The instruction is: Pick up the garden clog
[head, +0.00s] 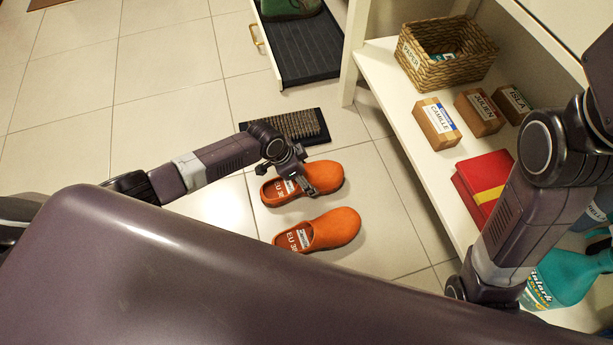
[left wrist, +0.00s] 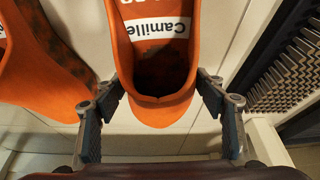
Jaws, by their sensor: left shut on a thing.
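Two orange garden clogs lie side by side on the tiled floor: the far garden clog (head: 328,175) and the near clog (head: 337,228), each with a white label inside. My left gripper (head: 298,184) is at the far clog and partly covers it. In the left wrist view this clog (left wrist: 153,108), its label reading "Camille", sits between the two fingers of my left gripper (left wrist: 162,98), which is shut on it. The other clog (left wrist: 40,70) shows at the left there. My right gripper is not in view.
A bristle mat (head: 297,126) lies just beyond the clogs; its bristles (left wrist: 285,75) also show in the left wrist view. A white shelf (head: 388,68) on the right holds a wicker basket (head: 472,72), name-labelled boxes and a red box (head: 483,176). Floor left of the clogs is clear.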

